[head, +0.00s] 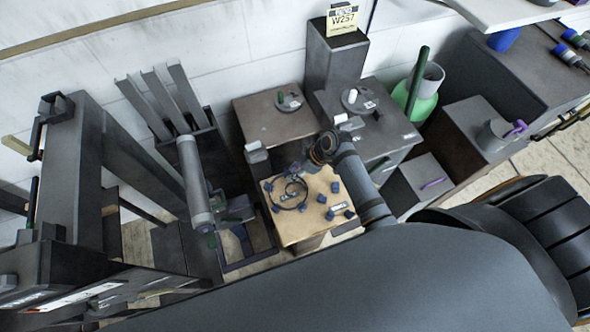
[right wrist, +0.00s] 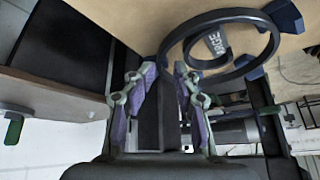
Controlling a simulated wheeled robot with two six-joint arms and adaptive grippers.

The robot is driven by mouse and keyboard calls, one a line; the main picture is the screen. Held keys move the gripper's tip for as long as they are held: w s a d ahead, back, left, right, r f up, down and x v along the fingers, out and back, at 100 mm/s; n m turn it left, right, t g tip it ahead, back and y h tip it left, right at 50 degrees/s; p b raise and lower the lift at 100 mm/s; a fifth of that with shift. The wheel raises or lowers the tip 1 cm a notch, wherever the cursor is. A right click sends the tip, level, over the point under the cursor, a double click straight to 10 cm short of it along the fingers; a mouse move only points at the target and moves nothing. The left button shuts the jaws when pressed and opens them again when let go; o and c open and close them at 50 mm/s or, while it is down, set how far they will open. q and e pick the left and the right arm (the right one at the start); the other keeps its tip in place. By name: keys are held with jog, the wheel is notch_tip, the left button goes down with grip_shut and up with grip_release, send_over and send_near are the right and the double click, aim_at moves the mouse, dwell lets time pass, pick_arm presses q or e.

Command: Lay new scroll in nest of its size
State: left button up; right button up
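The scroll is a dark curled ring (head: 288,193) on the wooden board (head: 268,187). In the right wrist view the scroll (right wrist: 276,42) shows large, with a smaller curl inside it.
Several blue blocks (head: 321,198) stand on the board around the scroll. Grey cabinets (head: 275,120) stand behind it. A dark rack with upright bars (head: 160,105) stands to the left.

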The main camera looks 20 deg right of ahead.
jog(key=v, duration=1.2)
jog(key=shift+d, duration=0.1)
